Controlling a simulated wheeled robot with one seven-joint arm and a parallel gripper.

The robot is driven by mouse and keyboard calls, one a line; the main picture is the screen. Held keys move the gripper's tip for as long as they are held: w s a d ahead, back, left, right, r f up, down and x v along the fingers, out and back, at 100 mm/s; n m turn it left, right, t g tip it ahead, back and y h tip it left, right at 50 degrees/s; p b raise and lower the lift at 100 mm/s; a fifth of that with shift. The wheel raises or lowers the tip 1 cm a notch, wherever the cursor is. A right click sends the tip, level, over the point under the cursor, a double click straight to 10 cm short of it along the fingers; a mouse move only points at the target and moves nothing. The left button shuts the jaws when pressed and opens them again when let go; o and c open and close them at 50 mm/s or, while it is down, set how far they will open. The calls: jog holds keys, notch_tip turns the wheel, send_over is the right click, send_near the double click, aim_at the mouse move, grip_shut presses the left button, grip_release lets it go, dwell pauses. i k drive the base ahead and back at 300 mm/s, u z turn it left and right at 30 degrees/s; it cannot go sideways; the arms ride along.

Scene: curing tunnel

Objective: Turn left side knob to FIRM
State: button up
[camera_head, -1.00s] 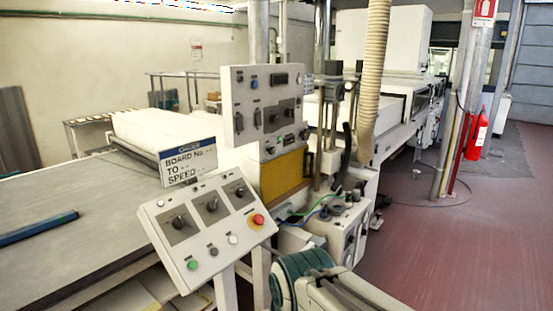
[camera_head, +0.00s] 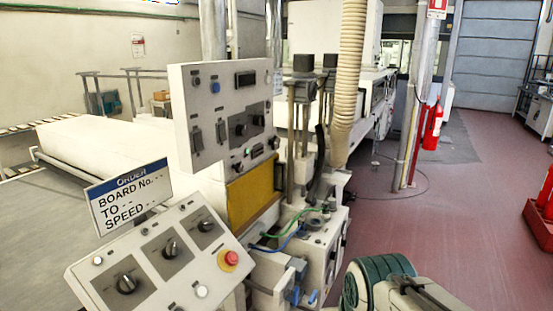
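A tilted white control panel (camera_head: 232,270) stands at the lower left, with three black knobs on dark grey plates in a slanting row. The left side knob (camera_head: 126,284) is nearest the lower left edge. The middle knob (camera_head: 169,249) and the right knob (camera_head: 206,226) are up and to the right of it. The markings around the knobs are too small to read, so I cannot tell which setting each points to. Part of my arm shows at the bottom right, apart from the panel. My gripper is not in view.
A red stop button (camera_head: 231,258) sits at the panel's right end. An order sign (camera_head: 130,196) stands behind the panel, and a taller upright panel (camera_head: 225,110) rises beyond. A red extinguisher (camera_head: 433,127) is by the pole.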

aim_at(238, 167)
jog(key=u, duration=0.05)
jog(key=i, duration=1.2)
jog(key=u, duration=0.6)
